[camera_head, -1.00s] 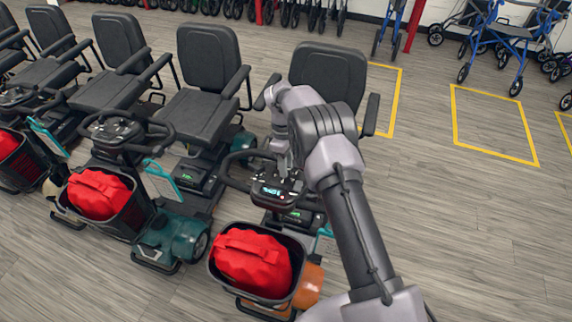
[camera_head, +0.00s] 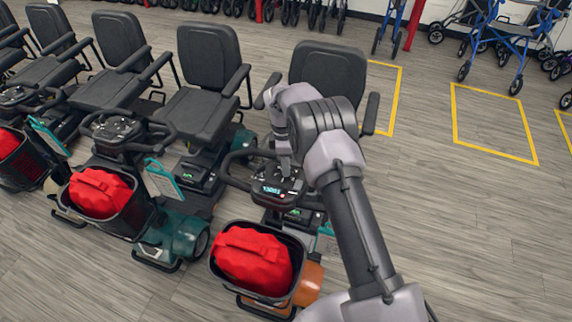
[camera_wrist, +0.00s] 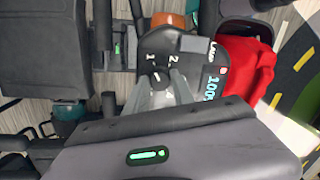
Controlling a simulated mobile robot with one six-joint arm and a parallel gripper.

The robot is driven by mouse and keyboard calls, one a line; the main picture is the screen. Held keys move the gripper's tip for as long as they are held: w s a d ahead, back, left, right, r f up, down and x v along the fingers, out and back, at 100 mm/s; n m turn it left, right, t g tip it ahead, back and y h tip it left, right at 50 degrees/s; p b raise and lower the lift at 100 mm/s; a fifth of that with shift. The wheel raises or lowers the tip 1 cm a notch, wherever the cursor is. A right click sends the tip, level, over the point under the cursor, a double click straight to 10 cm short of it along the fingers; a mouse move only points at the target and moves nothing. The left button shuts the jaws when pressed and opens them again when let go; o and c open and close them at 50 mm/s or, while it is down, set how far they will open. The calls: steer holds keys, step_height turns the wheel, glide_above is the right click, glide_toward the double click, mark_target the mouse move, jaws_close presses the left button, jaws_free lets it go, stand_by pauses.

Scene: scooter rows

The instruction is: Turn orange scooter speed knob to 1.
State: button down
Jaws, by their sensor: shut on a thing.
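The orange scooter (camera_head: 312,285) is the nearest one, with an orange front body and a black control panel (camera_head: 280,196) with a lit display. My gripper (camera_head: 286,172) reaches down onto that panel from above. In the wrist view, the dark speed knob (camera_wrist: 160,80) sits between my two grey fingers, which are shut on it. The panel there carries white marks "1" (camera_wrist: 150,56) and "2" (camera_wrist: 173,58). A small white pointer shows on the knob, toward the side of the marks; the fingers hide part of it, and I cannot tell exactly which mark it meets.
A red bag (camera_head: 252,260) fills the front basket. The handlebar (camera_head: 232,170) and black seat (camera_head: 328,72) stand close around my arm. A teal scooter (camera_head: 180,238) stands to the left. Open floor lies to the right.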

steer(key=c, duration=1.1)
jaws_free()
steer(key=w+r+p, duration=0.1)
steer(key=r, duration=0.4)
steer(key=r+p, duration=0.1)
steer(key=r, duration=0.5)
steer(key=w+a+r+p, duration=0.1)
steer(key=r, duration=0.5)
steer(key=shift+w+r+p, duration=0.1)
steer(key=shift+w+p, duration=0.2)
